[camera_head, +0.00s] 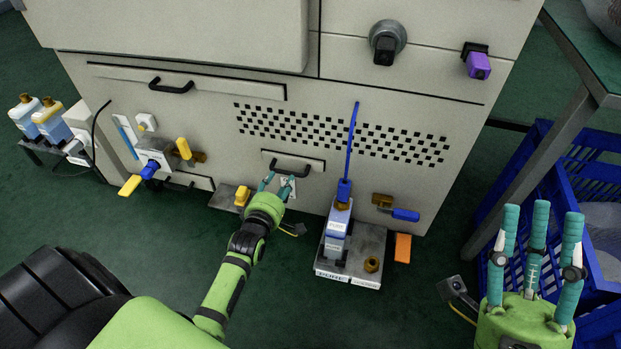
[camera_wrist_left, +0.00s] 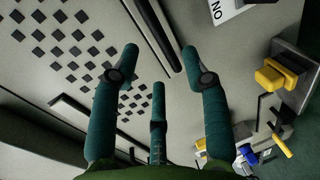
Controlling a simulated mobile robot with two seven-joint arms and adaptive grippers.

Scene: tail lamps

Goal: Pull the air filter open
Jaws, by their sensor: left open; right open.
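A small panel with a black handle (camera_head: 292,167) sits low on the beige machine front, below the checkered vent. A long panel with a black handle (camera_head: 171,88) sits higher at the left; no readable label tells which is the air filter. My left gripper (camera_head: 278,182) is open and empty, its fingertips just below the small panel's handle. In the left wrist view its spread fingers (camera_wrist_left: 160,75) point at the machine front, with a dark bar (camera_wrist_left: 160,35) near the tips; contact cannot be told. My right gripper (camera_head: 541,225) is open and empty at the lower right.
A pump stand (camera_head: 350,262) with a blue-topped bottle stands right of my left gripper. Yellow valves (camera_head: 184,148) and a blue-handled valve (camera_head: 405,214) stick out from the machine. Blue crates (camera_head: 570,185) and a table leg are at the right. Green floor is free in front.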

